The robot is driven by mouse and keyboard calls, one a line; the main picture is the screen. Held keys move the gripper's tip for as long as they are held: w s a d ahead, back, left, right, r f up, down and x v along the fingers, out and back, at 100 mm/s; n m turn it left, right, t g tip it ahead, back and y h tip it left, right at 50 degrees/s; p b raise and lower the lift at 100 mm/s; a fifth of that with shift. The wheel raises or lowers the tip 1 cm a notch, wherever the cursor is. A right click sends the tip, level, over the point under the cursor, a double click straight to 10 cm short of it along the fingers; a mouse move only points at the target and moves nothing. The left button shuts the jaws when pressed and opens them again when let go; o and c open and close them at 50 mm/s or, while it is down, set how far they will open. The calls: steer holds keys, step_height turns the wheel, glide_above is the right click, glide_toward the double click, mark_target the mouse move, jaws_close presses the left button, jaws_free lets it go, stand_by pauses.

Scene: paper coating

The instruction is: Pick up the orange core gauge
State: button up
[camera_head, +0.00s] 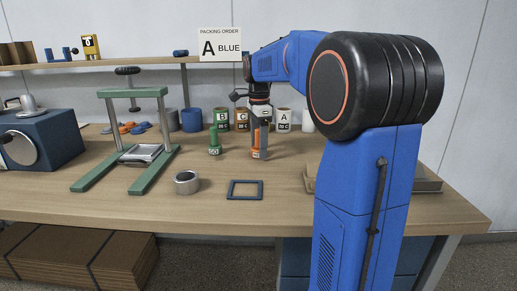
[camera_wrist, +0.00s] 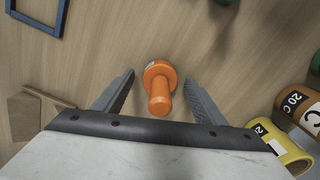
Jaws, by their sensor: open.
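The orange core gauge (camera_wrist: 159,88) stands on the wooden table in the wrist view, a knob-topped piece with a wider round base and a small white label. My gripper (camera_wrist: 159,76) is open, with one grey finger on each side of the gauge and visible gaps between. In the head view my gripper (camera_head: 260,154) points down at the table, and the orange gauge (camera_head: 256,138) shows only partly between and behind its fingers. Whether the fingertips touch the table cannot be told.
A green gauge (camera_head: 214,142) stands just left of my gripper. Labelled cans, including a green-banded one (camera_head: 222,118) and a white one (camera_head: 283,120), stand behind. A blue square frame (camera_head: 260,189) and metal ring (camera_head: 187,182) lie in front. A green press (camera_head: 134,92) stands left.

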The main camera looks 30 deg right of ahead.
steer(key=c, duration=1.2)
steer(key=shift+r, duration=0.1)
